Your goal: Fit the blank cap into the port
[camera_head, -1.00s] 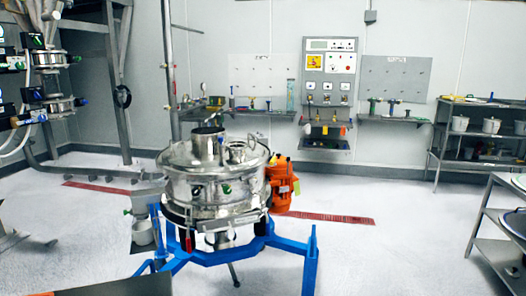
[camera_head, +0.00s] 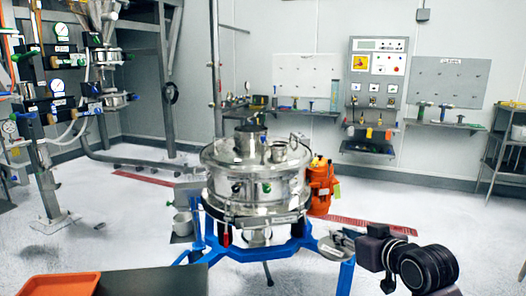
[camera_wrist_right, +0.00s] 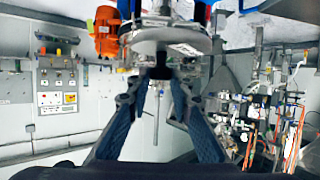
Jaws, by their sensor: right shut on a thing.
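The steel sifter (camera_head: 258,186) stands on a blue frame in the middle of the head view. Its lid carries a wide short port (camera_head: 249,138) with a dark top and a smaller round port (camera_head: 279,152) to its right. My right gripper (camera_head: 352,244) is low at the right of the sifter, nearer to me. It is shut on a flat, round, silvery piece, which looks like the blank cap (camera_head: 335,247), apart from the lid. In the right wrist view the fingers (camera_wrist_right: 160,78) close near the top centre, with the cap's disc (camera_wrist_right: 172,44) beyond. My left gripper is out of view.
An orange motor (camera_head: 320,186) sits at the sifter's right side. An orange tray (camera_head: 62,288) lies at the bottom left. Valves and pipework (camera_head: 60,100) stand at the left. A wall control panel (camera_head: 378,85) and a shelf rack (camera_head: 505,150) are behind; open floor lies between.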

